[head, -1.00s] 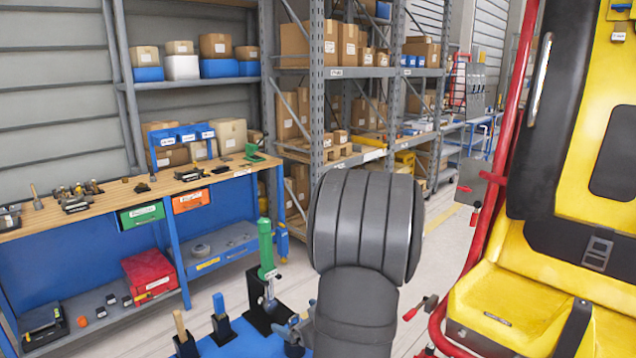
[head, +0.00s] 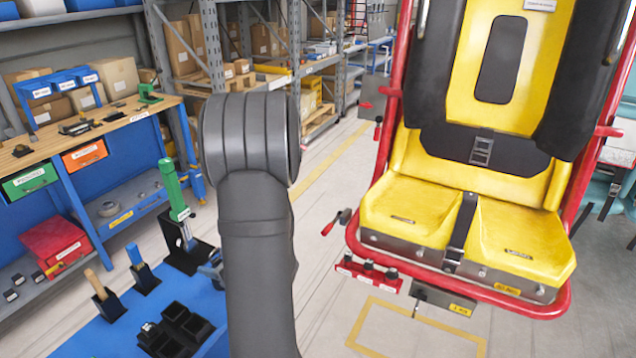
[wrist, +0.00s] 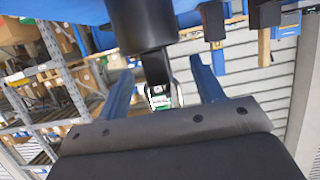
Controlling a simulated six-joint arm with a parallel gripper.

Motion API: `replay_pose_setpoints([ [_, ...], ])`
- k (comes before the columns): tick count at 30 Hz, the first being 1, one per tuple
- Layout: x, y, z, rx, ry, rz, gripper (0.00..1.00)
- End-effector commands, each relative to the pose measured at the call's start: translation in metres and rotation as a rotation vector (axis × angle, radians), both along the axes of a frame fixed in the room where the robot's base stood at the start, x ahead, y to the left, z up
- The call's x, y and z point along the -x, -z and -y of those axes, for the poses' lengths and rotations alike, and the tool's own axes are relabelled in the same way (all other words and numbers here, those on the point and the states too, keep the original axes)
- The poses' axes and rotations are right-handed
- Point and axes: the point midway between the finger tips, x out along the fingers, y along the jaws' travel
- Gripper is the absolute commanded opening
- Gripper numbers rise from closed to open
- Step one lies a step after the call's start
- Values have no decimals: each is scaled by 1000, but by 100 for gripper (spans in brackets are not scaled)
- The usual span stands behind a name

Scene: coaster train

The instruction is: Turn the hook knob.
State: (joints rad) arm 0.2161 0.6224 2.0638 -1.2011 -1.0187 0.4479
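I cannot tell for sure which part is the hook knob. Under the front edge of the yellow seat (head: 410,208) hangs a red panel with several black knobs (head: 368,272). Beside it is a dark plate with a yellow label (head: 440,299) and a thin piece hanging down. A red-handled lever (head: 336,222) sticks out at the seat's left. My gripper (wrist: 160,68) has its two blue fingers apart in the wrist view. A black part with a metal loop (wrist: 158,93) shows between them; contact is unclear. In the head view my arm hides most of the gripper, left of the seat.
A blue table (head: 100,335) at the lower left bears a green-handled tool (head: 170,190) in a black stand, two upright handles and black cups (head: 185,325). A workbench (head: 90,130) and shelves stand behind.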

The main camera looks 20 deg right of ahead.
Motion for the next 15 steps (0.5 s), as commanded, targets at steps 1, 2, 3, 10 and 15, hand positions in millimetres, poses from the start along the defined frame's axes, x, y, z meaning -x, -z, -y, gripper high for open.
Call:
replay_pose_setpoints([
  [1,0,0,0,0,0,0,51],
  [2,0,0,0,0,0,0,45],
  [3,0,0,0,-5,2,0,37],
  [10,-19,-20,10,-216,129,-22,30],
  [15,-41,-40,39,-536,310,-45,30],
])
